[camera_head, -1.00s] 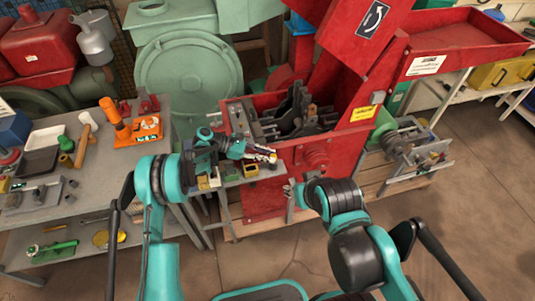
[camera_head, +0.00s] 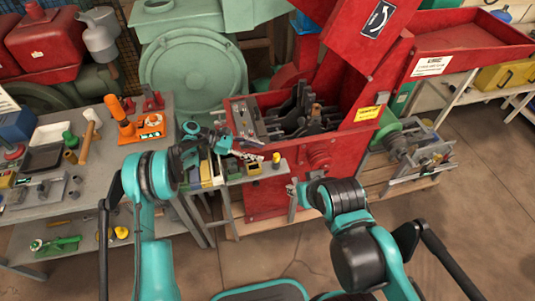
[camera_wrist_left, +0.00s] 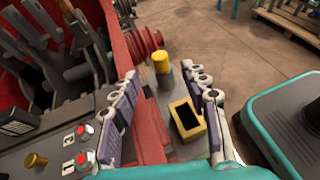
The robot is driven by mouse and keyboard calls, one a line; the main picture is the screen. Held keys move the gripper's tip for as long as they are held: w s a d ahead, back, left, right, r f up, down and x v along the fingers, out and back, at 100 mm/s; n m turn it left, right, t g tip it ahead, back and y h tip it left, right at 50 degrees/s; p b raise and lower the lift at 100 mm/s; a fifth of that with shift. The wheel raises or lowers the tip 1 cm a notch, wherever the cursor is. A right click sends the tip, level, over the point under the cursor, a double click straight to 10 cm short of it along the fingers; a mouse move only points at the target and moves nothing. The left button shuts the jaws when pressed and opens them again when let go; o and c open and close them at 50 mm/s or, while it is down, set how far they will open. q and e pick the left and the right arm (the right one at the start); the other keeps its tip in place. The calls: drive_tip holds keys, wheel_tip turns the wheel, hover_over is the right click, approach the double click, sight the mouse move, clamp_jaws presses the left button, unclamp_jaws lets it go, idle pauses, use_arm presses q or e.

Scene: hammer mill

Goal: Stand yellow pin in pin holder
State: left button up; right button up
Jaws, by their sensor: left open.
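The yellow pin (camera_head: 276,158) stands upright on the narrow grey ledge at the front of the red mill. In the left wrist view the yellow pin (camera_wrist_left: 161,62) shows above a dark grey round base; whether that base is a holder I cannot tell. A yellow-rimmed square holder (camera_wrist_left: 187,119) sits nearer on the same ledge, between my fingers. My left gripper (camera_head: 256,157) is open and empty, its fingers spread, with the pin beyond the fingertips. The fingers also show in the left wrist view (camera_wrist_left: 163,76). My right gripper (camera_head: 292,190) hangs in front of the ledge; its jaw opening is unclear.
The red mill housing (camera_head: 268,192) stands behind the ledge. A control panel with red buttons (camera_wrist_left: 82,160) lies beside my left finger. The grey workbench (camera_head: 100,165) at the left carries an orange tool (camera_head: 128,125) and other items. The floor right of the ledge is clear.

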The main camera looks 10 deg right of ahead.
use_arm(q)
drive_tip(key=v, duration=0.6)
drive_tip(key=shift+f, duration=0.1)
idle(0.3)
drive_tip(key=s+a+r+m+t+y, duration=0.3)
drive_tip(key=s+a+r, duration=0.1)
drive_tip(key=r, duration=0.3)
drive_tip(key=s+a+r+m+t+y, duration=0.25)
drive_tip(key=s+a+r, duration=0.2)
drive_tip(key=r, duration=0.35)
drive_tip(key=s+a+m+t+y, duration=0.2)
drive_tip(key=s+a+m, duration=0.3)
drive_tip(key=s, duration=0.5)
drive_tip(key=s+a+m+t+y, duration=0.3)
drive_tip(key=s+a+m+y, duration=0.2)
drive_tip(key=s+a, duration=0.4)
drive_tip(key=shift+s+f, duration=0.35)
drive_tip(key=shift+s, duration=0.4)
